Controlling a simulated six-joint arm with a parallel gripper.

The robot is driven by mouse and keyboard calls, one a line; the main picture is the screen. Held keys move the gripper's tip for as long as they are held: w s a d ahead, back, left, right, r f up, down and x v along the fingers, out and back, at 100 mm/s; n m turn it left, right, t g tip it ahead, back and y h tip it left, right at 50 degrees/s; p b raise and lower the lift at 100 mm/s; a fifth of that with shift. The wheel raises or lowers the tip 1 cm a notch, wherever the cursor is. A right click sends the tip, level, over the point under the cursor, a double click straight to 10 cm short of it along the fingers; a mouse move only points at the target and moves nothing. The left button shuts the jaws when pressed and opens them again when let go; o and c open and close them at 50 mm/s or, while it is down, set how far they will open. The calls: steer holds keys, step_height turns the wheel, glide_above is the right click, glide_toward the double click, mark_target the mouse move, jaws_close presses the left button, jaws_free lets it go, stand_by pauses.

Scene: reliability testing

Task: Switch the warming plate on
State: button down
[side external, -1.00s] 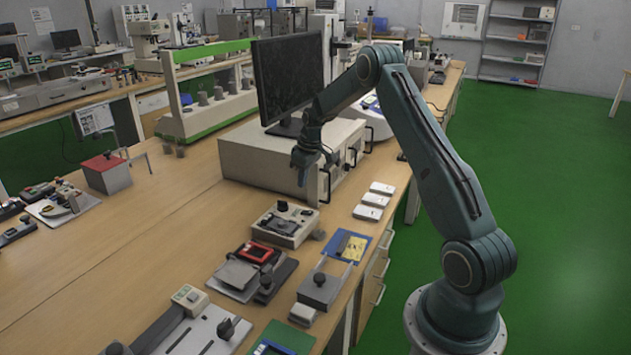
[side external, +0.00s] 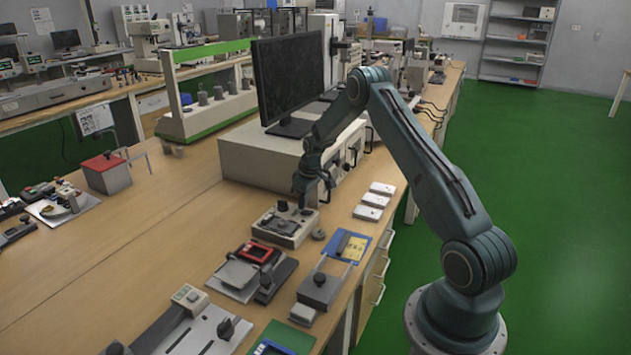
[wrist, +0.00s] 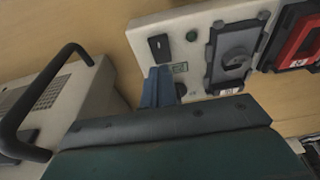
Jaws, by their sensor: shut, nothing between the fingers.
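The warming plate appears to be the low cream box (side external: 272,232) on the bench, with a dark plate and small controls on top. In the wrist view its cream panel (wrist: 139,37) carries a black rocker switch (wrist: 159,47), a small green round lamp or button (wrist: 191,35) and a dark plate (wrist: 233,55). My gripper (side external: 303,205) points down over the back right part of the box. In the wrist view my gripper (wrist: 158,72) is shut and empty, its fingertips just below the rocker switch in the picture. I cannot tell whether they touch the panel.
A large cream cabinet (side external: 265,160) bearing a monitor (side external: 288,80) stands just behind the box; its dark handle (wrist: 30,95) is close in the wrist view. A red-framed device (side external: 255,252) and a blue board (side external: 346,246) lie in front. Bare bench is to the left.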

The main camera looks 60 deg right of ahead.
steer(key=shift+w+f+g, duration=0.1)
steer(key=shift+f+g, duration=0.35)
steer(key=shift+g, duration=0.15)
steer(key=shift+r, duration=0.1)
steer(key=shift+s+r, duration=0.2)
steer(key=shift+s, duration=0.6)
